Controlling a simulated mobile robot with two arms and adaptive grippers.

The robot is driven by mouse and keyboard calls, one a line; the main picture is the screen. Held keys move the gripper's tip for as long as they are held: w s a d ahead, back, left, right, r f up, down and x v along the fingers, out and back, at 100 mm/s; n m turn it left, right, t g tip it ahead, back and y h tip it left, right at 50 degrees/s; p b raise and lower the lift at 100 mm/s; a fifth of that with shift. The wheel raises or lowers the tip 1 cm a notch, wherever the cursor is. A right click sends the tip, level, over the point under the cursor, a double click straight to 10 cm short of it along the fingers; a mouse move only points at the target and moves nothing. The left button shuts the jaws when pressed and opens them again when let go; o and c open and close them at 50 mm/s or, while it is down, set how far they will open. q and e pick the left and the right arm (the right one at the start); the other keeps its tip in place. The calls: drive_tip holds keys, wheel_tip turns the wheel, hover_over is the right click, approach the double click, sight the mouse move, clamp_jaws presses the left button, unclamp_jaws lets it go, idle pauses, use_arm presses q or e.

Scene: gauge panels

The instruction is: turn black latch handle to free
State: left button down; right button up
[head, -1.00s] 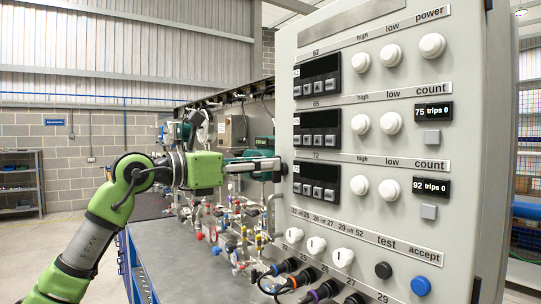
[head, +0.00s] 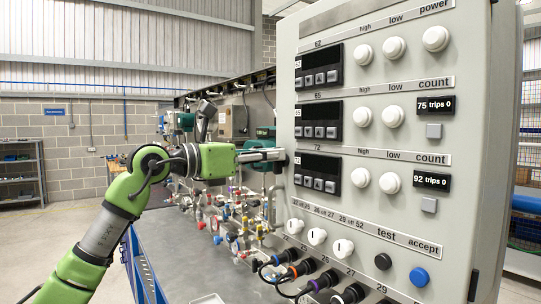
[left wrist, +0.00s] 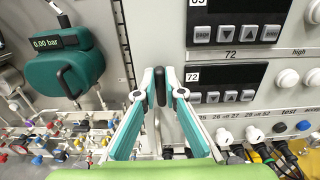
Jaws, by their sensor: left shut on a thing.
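The black latch handle (head: 281,164) is at the left edge of the grey gauge panel (head: 400,255). In the left wrist view the handle (left wrist: 160,86) stands about upright as a short dark bar. My left gripper (head: 277,156) reaches it from the left. In the left wrist view the fingertips (left wrist: 159,92) of this gripper sit one on each side of the handle, shut on it. The handle's base is largely hidden by the fingers in the head view. My right gripper is in neither view.
White knobs (head: 391,115) and black displays cover the panel. Test and accept buttons (head: 419,277) sit low on it. A teal gauge (left wrist: 70,62) and pipework with coloured valves (head: 240,225) lie left of the panel. The grey bench top (head: 180,250) is mostly clear in front.

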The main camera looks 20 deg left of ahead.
use_arm(q)
drive_tip(key=shift+n, duration=0.3)
drive_tip(key=shift+w+a+f+n+p, duration=0.15)
drive_tip(key=shift+a+f+n+p, duration=0.1)
drive_tip(key=shift+n, duration=2.6)
drive_tip(key=shift+w+a+f+n+p, duration=0.15)
drive_tip(key=shift+f+n+p, duration=0.15)
drive_tip(key=shift+n, duration=2.5)
drive_tip(key=shift+w+a+f+n+p, duration=0.15)
drive_tip(key=shift+a+f+n+p, duration=0.1)
drive_tip(key=shift+n, duration=2.6)
drive_tip(key=c, duration=2.1)
unclamp_jaws()
drive_tip(key=shift+d, duration=0.1)
drive_tip(key=shift+c, duration=0.2)
drive_tip(key=shift+w, duration=0.1)
